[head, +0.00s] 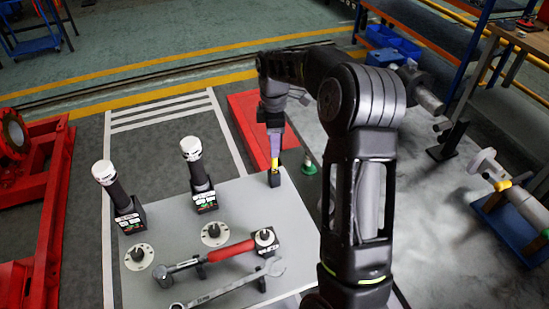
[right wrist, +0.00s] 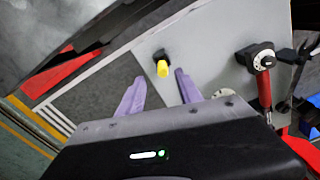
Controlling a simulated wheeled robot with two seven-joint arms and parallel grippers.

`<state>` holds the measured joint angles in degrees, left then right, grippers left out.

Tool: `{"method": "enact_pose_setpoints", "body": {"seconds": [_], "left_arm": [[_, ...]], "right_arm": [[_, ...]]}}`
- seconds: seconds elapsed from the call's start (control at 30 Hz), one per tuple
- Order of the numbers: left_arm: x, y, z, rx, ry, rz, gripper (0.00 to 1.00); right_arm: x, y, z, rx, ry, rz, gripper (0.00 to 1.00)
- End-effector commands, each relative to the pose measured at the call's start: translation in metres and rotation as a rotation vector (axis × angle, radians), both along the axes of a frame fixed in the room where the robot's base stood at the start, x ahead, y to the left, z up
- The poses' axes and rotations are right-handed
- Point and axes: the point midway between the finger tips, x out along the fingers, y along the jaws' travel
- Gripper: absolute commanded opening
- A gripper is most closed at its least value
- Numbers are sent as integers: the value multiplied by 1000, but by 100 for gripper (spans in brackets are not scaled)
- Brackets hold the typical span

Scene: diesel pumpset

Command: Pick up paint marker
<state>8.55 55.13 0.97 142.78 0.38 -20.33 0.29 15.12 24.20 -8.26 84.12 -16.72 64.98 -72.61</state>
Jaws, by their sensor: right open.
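The paint marker shows as a short yellow piece (head: 275,169) standing upright in a small black holder (head: 274,181) at the far right corner of the grey table (head: 165,260). In the right wrist view the yellow marker (right wrist: 162,69) stands out from its black holder (right wrist: 158,55). My right gripper (head: 276,155) hangs just above it, pointing down. In the right wrist view its two purple fingers (right wrist: 160,79) are spread, with the marker close to the gap between their tips. The gripper is empty. I cannot tell whether either finger touches the marker. My left gripper is not in view.
Two black, white-topped tools (head: 104,172) (head: 191,150) stand in black holders on the table's left and middle. A red-handled torque wrench (head: 230,252) and a combination wrench (head: 235,286) lie on rests at the front. A red plate (head: 247,117) is behind the table.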

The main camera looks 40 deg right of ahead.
Motion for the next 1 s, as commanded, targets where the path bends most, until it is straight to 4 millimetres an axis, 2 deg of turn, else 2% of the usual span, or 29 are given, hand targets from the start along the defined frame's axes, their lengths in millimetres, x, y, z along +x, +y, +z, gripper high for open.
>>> {"method": "enact_pose_setpoints", "body": {"seconds": [0.23,0.5,0.83,1.0], "left_arm": [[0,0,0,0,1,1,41],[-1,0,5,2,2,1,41],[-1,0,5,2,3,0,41],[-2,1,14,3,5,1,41]], "right_arm": [[0,0,-1,0,0,0,42],[-1,0,-24,1,1,0,42],[0,0,-27,1,1,0,42],[-3,1,-42,1,4,0,42]]}}
